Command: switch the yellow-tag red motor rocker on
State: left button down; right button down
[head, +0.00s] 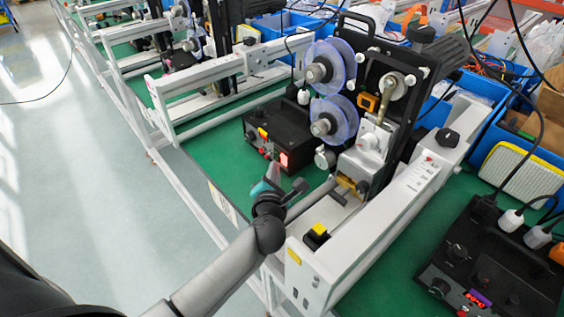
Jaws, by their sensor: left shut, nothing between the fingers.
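A black control box (277,130) stands on the green table behind my left gripper. A small yellow tag (262,133) is on its front edge, above a row of small controls. A bright red lit patch (284,160) shows at the right of that front; I cannot tell whether it is a rocker or a display. The red rocker's position is too small to read. My left gripper (297,187) is shut and empty, in front of the box and apart from it in the picture. My right gripper is not in view.
A labelling machine with blue-violet reels (333,118) stands right of the box. A white beam (375,228) with a yellow-topped black block (317,235) lies in front. Another black control box (495,265) with an orange tag is at right. Green table (205,148) is bare left of the box.

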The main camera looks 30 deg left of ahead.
pick_arm(q)
jog(key=shift+s+a, duration=0.15)
jog(key=shift+s, duration=0.1)
jog(key=shift+s+a+r+p, duration=0.15)
jog(key=shift+s+a+p, duration=0.25)
jog(key=shift+s, duration=0.35)
jog(key=shift+s+a+r+p, duration=0.2)
jog(key=shift+s+p, duration=0.3)
jog(key=shift+s, duration=0.25)
jog(key=shift+s+a+r+p, duration=0.15)
jog(key=shift+s+a+p, duration=0.25)
jog(key=shift+s, duration=0.35)
